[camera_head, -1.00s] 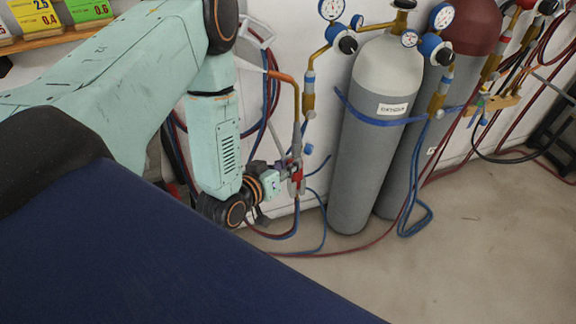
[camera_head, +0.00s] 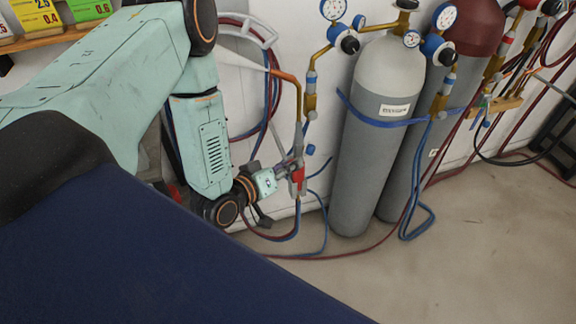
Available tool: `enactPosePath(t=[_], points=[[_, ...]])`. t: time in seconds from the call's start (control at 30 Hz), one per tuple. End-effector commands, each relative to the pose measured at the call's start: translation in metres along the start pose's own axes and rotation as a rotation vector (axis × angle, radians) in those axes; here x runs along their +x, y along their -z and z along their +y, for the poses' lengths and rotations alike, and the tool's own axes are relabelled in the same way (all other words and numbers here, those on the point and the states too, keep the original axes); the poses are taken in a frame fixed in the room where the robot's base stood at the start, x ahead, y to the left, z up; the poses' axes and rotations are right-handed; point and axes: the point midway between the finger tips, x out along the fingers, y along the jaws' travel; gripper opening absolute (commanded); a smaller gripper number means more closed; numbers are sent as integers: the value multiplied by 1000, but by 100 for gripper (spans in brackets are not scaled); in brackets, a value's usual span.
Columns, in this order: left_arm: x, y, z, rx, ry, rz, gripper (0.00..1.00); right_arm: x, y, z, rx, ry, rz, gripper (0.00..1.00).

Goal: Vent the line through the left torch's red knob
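The left torch (camera_head: 298,128) hangs upright at the wall left of the cylinders, its bent copper-coloured tube at the top. Its red knob (camera_head: 297,175) is low on the torch body. A blue knob (camera_head: 310,150) sits just above it on the right side. My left gripper (camera_head: 284,167) is at the red knob from the left, its fingers close to or touching it. The fingers are small and overlap the knob, so I cannot tell whether they are open or shut. My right gripper is not in view.
A grey cylinder (camera_head: 372,170) strapped with a blue band stands right of the torch, beside a maroon-topped cylinder (camera_head: 470,28). Red and blue hoses loop along the wall and floor. Coloured label cards (camera_head: 88,10) are at upper left.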

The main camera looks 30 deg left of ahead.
Motion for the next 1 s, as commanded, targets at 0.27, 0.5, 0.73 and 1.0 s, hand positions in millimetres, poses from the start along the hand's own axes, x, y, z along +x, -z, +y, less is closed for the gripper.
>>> enactPosePath(t=[0.27, 0.5, 0.73, 1.0], points=[[0, 0, 0, 1, -1, 2, 46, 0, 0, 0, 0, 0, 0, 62], [0, 0, 0, 1, 0, 0, 46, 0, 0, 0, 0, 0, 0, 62], [-15, 0, -2, -2, 5, 0, 46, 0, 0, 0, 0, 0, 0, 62], [-56, 1, -1, -4, 5, 2, 46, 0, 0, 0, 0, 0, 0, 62]])
